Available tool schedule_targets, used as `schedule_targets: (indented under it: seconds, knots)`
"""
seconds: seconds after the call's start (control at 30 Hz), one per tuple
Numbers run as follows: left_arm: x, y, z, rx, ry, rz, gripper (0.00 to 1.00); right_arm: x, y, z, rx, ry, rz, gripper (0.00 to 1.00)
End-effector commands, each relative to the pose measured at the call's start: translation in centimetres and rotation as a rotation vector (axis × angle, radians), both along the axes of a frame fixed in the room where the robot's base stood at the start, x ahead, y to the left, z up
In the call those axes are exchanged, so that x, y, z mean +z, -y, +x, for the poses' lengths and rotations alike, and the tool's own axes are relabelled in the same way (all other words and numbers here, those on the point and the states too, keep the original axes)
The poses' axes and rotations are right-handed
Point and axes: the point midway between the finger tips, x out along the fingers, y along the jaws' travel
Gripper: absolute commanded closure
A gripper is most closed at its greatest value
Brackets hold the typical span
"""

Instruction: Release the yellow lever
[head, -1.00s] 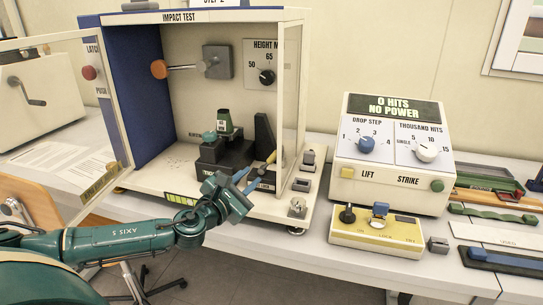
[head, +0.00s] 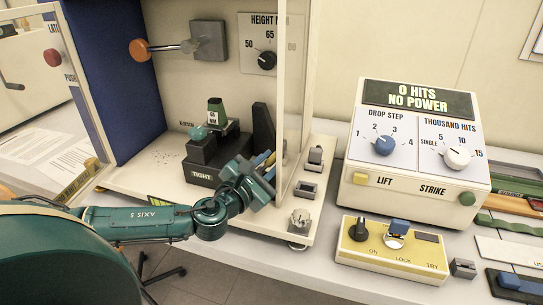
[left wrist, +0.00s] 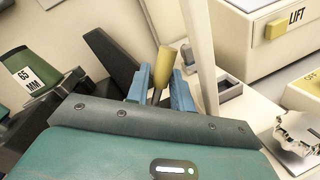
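The yellow lever (left wrist: 165,66) leans up between the blue fingers of my left gripper (left wrist: 161,92) in the left wrist view. The fingers stand apart on either side of it, with a gap showing around its narrow lower part. In the head view my left gripper (head: 263,166) is at the right side of the dark clamp block marked TIGHT (head: 203,172), inside the open front of the impact test cabinet. The lever is mostly hidden there by the fingers. My right gripper is not in view.
A green piece marked 65 MM (head: 214,112) stands on the clamp block. An orange-tipped hammer (head: 139,50) hangs above. The cabinet's clear right wall edge (left wrist: 201,55) is close to my fingers. A control box (head: 415,150) and yellow panel (head: 392,250) stand to the right.

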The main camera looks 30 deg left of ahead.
Motion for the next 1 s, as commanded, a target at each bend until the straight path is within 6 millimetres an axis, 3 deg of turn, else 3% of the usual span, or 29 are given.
schedule_targets:
  seconds: [0.37, 0.63, 1.0]
  knots:
    - [-0.02, 0.14, -0.11, 0.001, -0.001, 0.0, 0.77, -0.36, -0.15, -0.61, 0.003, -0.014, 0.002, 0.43]
    - [-0.03, 0.13, -0.1, 0.001, -0.001, 0.0, 0.99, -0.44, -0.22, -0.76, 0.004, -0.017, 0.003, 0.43]
    - [-0.03, 0.11, -0.08, 0.001, -0.001, 0.0, 1.0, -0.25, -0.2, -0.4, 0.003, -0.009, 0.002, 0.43]
